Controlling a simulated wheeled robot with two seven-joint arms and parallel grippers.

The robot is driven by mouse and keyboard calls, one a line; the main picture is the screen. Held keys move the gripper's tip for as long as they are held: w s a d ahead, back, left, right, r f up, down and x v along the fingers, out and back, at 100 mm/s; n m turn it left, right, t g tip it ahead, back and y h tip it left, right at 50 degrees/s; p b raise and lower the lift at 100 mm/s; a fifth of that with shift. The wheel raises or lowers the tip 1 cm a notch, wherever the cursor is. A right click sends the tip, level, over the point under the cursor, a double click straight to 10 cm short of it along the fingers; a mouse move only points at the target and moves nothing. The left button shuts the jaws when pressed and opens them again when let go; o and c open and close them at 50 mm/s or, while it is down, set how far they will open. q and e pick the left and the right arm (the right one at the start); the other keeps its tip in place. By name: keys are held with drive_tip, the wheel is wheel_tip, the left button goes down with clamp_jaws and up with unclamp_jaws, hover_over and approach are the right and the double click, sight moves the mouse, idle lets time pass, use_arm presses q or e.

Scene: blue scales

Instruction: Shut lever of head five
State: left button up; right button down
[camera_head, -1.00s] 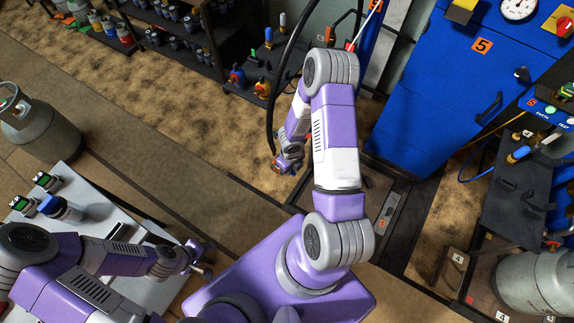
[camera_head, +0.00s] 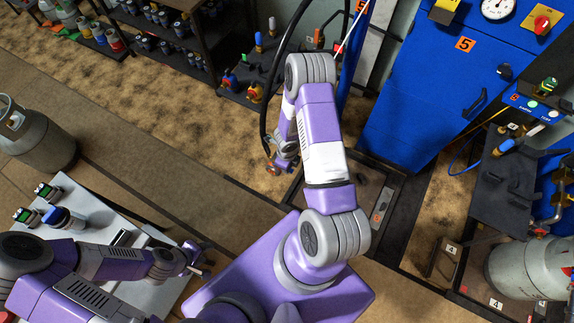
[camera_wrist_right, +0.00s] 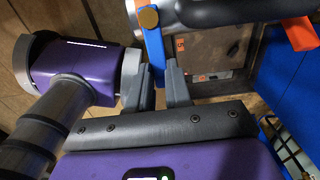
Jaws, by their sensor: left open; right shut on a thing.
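In the right wrist view my right gripper (camera_wrist_right: 160,84) has its grey fingers closed on a blue lever (camera_wrist_right: 153,48). A brass disc (camera_wrist_right: 148,18) sits at the lever's upper end. The lever adjoins a dark rounded body (camera_wrist_right: 215,12) with an orange part (camera_wrist_right: 298,31), apparently the filling head. In the head view my right gripper (camera_head: 276,168) is small and partly hidden by my own arm, beside a black hose. My left gripper (camera_head: 204,262) is open and empty, near the right edge of the white table.
A blue cabinet (camera_head: 415,105) marked 5 stands at the right. A dark low scale platform (camera_head: 345,190) lies behind my arm. A grey cylinder (camera_head: 530,268) is at the right, another (camera_head: 35,135) at the left. A shelf (camera_head: 165,50) with canisters stands at the back.

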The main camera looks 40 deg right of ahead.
drive_tip(key=c, duration=1)
unclamp_jaws()
drive_tip(key=shift+c, duration=0.2)
wheel_tip(320, 180, up, 8)
drive_tip(key=p, duration=0.5)
drive_tip(key=shift+f+p, duration=0.2)
drive_tip(key=shift+p, duration=0.2)
drive_tip(key=s+a+n+y+b, duration=0.1)
drive_tip(key=s+a+n+y, duration=0.1)
drive_tip(key=a+n, duration=0.9)
drive_tip(key=s+a+r+n+y+b, duration=0.1)
drive_tip(key=s+a+n, duration=0.4)
drive_tip(key=a+n, duration=0.6)
drive_tip(key=n+y+b, duration=0.1)
drive_tip(key=n, duration=0.6)
drive_tip(key=shift+t, duration=0.3)
